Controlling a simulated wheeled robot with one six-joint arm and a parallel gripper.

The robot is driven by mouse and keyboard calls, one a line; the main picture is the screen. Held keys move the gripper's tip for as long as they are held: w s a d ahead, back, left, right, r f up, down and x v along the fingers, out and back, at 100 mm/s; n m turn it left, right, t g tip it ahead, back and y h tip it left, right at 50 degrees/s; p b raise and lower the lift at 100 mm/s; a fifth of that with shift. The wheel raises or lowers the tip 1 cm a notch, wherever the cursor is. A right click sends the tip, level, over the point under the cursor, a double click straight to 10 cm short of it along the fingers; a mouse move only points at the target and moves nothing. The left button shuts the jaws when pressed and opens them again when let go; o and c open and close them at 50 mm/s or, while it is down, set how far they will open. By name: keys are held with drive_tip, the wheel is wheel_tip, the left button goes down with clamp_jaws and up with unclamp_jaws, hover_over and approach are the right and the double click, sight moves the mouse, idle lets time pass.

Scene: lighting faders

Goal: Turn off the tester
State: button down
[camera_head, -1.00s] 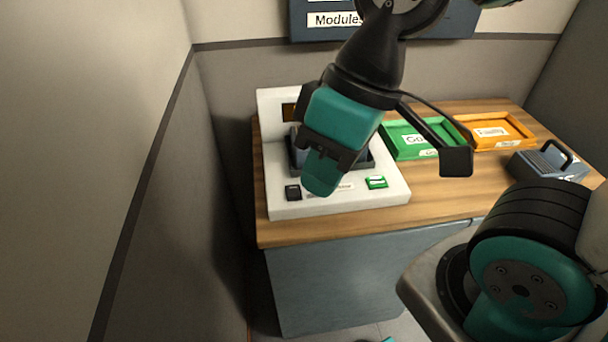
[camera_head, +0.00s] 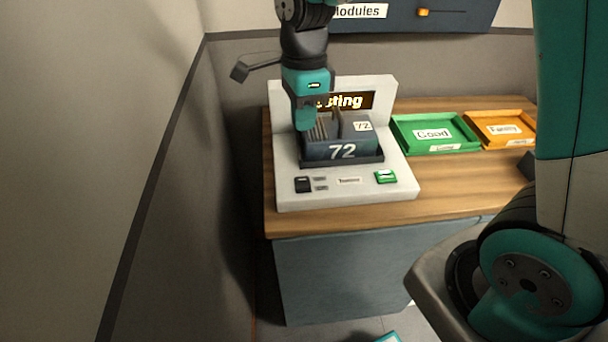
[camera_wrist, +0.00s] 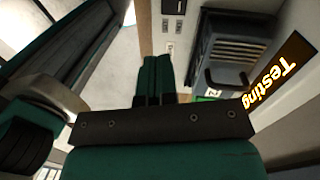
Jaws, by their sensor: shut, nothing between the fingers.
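The white tester (camera_head: 300,200) stands on the wooden counter. Its display (camera_head: 350,101) is lit and reads "Testing", partly hidden behind my gripper. A dark module (camera_head: 342,150) marked 72, with a handle, sits in its cradle. A black switch (camera_head: 303,185) is at the front left of the panel, beside two small labels. A green button (camera_head: 385,177) is at the front right. My gripper (camera_head: 304,124) is shut and empty, pointing down in front of the module's left part. The wrist view shows its fingers (camera_wrist: 155,70) together and the black switch (camera_wrist: 174,6) at the top edge.
A green tray (camera_head: 435,133) labelled Good and an orange tray (camera_head: 500,129) stand right of the tester on the counter (camera_head: 450,180). A wall is close on the left. A dark Modules cabinet (camera_head: 460,14) hangs above. My arm hides the counter's right end.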

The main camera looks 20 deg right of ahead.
sight(304, 186)
drive_tip(key=shift+w+d+f+m, duration=0.25)
drive_tip(key=shift+w+f+m, duration=0.35)
drive_tip(key=shift+m, duration=0.5)
drive_tip(key=shift+r, duration=0.1)
drive_tip(key=f, duration=0.4)
drive_tip(key=s+f, duration=0.1)
drive_tip(key=f, duration=0.4)
drive_tip(key=f+p, duration=0.1)
drive_tip(key=f, duration=0.4)
drive_tip(key=shift+s+a, duration=0.25)
drive_tip(key=shift+s, duration=0.05)
